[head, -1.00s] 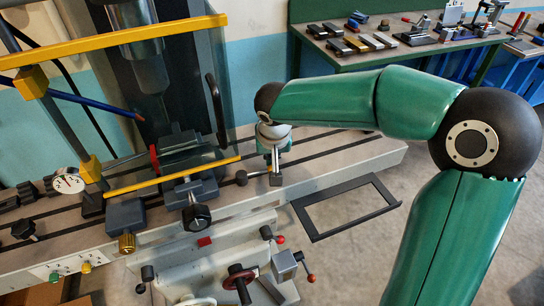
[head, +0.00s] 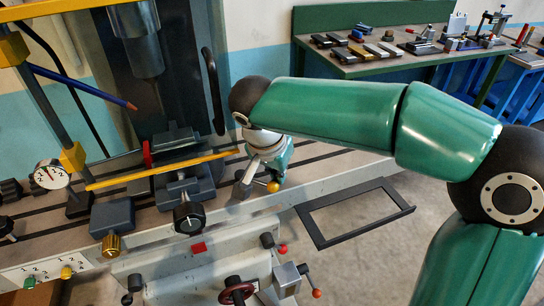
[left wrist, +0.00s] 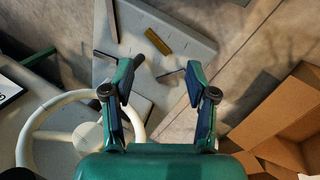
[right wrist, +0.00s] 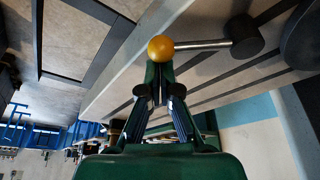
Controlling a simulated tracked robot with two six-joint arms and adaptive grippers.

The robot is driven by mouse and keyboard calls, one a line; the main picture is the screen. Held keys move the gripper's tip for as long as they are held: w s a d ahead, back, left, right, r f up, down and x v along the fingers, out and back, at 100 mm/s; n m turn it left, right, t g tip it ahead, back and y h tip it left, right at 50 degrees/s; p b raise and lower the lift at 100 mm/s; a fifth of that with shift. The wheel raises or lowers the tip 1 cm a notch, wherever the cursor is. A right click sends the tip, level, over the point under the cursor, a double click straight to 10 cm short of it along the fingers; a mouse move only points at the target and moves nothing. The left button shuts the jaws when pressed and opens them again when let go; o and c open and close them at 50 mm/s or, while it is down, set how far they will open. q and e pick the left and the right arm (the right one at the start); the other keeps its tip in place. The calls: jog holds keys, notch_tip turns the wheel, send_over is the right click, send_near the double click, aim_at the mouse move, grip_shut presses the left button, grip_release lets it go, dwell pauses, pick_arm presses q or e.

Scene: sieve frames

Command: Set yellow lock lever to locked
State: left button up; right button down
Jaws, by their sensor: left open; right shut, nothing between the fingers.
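The yellow lock lever has a yellow ball knob (head: 273,186), a thin metal rod and a dark round hub at the front of the machine table. In the right wrist view its yellow ball (right wrist: 160,48) sits right at my fingertips, and the rod runs right to the dark hub (right wrist: 245,36). My right gripper (right wrist: 158,86) is shut and empty, its tips close against the ball; I cannot tell whether they touch. In the head view this gripper (head: 276,170) is partly hidden by its own arm. My left gripper (left wrist: 160,70) is open and empty, away from the lever.
A yellow bar (head: 160,168) crosses above the machine table left of the lever. A black rectangular frame (head: 355,212) juts out at right. A workbench (head: 400,68) with tools stands behind. The left wrist view shows a white handwheel (left wrist: 40,125) and a cardboard box (left wrist: 285,120).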

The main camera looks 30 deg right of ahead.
jog(key=shift+s+a, duration=0.1)
dwell(0.3)
jog(key=d, duration=0.1)
jog(key=w+d, duration=0.1)
jog(key=w+d+r+p, duration=0.1)
jog(key=shift+d, duration=0.35)
jog(key=v, duration=0.9)
jog(key=m+g+y+p, duration=0.1)
jog(key=g+y+p, duration=0.2)
jog(key=y, duration=0.3)
send_near(288, 176)
jog(key=shift+g, duration=0.3)
jog(key=b+x, duration=0.3)
jog(key=x, duration=0.3)
jog(key=shift+w+a+f+b, duration=0.1)
jog(key=shift+f+b, duration=0.25)
jog(key=shift+b, duration=0.05)
jog(key=a, duration=0.1)
jog(key=s+a, duration=0.1)
jog(key=a, duration=0.1)
jog(key=shift+s+r, duration=0.15)
jog(key=shift+r, duration=0.1)
jog(key=shift+s+a, duration=0.15)
jog(key=shift+a, duration=0.2)
